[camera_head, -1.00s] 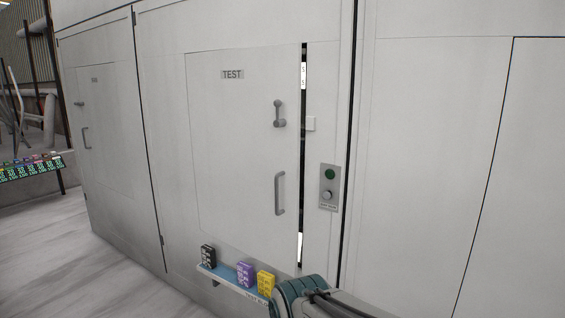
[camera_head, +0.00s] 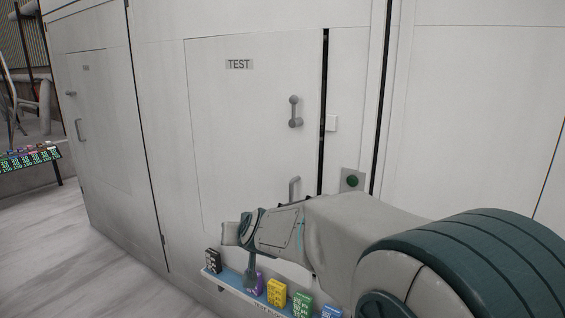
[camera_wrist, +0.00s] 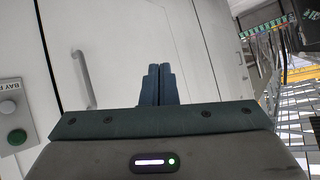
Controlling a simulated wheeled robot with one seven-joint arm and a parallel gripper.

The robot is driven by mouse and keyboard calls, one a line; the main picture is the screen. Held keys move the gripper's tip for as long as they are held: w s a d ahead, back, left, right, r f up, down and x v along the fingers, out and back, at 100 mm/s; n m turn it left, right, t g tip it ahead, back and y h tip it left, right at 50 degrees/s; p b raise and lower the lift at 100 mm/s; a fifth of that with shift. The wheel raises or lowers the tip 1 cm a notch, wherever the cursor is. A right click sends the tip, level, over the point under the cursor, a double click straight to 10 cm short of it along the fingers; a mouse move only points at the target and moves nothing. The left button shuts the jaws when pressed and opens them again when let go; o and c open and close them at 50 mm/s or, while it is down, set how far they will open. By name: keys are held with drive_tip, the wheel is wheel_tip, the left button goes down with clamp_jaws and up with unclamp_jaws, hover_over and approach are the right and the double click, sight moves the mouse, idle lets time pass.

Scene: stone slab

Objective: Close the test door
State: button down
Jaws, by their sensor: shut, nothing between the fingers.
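The test door (camera_head: 245,130) is a pale panel labelled TEST in a white wall. A narrow dark gap runs down its right edge, so it looks slightly ajar. It has a grey latch lever (camera_head: 295,112) and a bar handle (camera_head: 294,188), whose lower part is hidden by my arm. In the wrist view, the test door (camera_wrist: 125,35) fills the middle and its handle (camera_wrist: 83,78) is at left. My gripper (camera_wrist: 157,70) is shut and empty, fingertips toward the door, right of the handle. I cannot tell whether they touch it. The gripper is not clear in the head view.
A blue shelf (camera_head: 233,289) below the door holds several small coloured boxes, partly behind my arm. A button panel (camera_head: 352,181) is right of the door, partly hidden; it also shows in the wrist view (camera_wrist: 14,118). Open floor (camera_head: 90,270) lies at left.

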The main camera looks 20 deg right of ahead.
drive_tip(key=w+d+r+m+t+h+p, duration=0.2)
drive_tip(key=w+d+r+m+t+h, duration=0.25)
drive_tip(key=w, duration=0.55)
drive_tip(key=m+g+h+p, duration=0.2)
drive_tip(key=m+g+h, duration=0.35)
drive_tip(key=h, duration=0.65)
approach(312, 164)
drive_tip(key=shift+y, duration=0.25)
drive_tip(key=p+x, duration=0.2)
drive_tip(key=x, duration=0.5)
drive_tip(key=shift+r, duration=0.15)
drive_tip(key=shift+n, duration=0.3)
